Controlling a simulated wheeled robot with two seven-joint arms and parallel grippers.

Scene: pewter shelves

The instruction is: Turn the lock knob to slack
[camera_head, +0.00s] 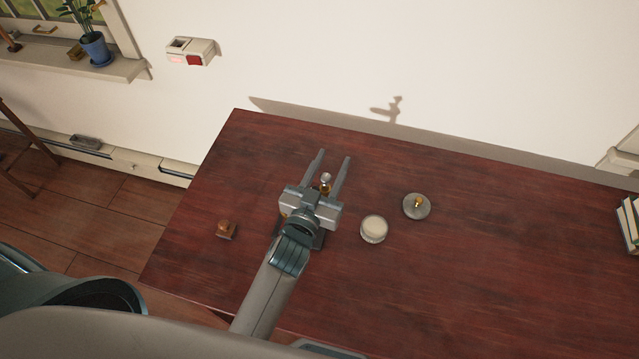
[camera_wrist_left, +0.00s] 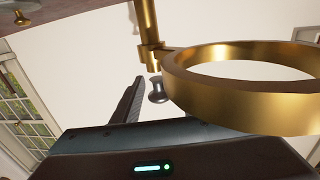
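A small silver-grey knob (camera_head: 326,177), which looks like the lock knob, sits on a brass fitting between the fingers of my left gripper (camera_head: 334,156). In the left wrist view the knob (camera_wrist_left: 157,91) shows beside a brass post (camera_wrist_left: 148,25) and a large brass ring (camera_wrist_left: 240,88). My left gripper is open, its fingers spread on either side of the knob with visible gaps in the head view. One finger shows in the left wrist view; the ring hides much of the other side. My gripper and arm hide most of the brass stand. My right gripper is out of view.
The dark red wooden table (camera_head: 500,260) also holds a small brown block-like object (camera_head: 227,230), a round cream-topped container (camera_head: 373,229) and a grey disc with a brass knob (camera_head: 416,207). Books (camera_head: 629,222) stand at the far right. The table's right half is mostly clear.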

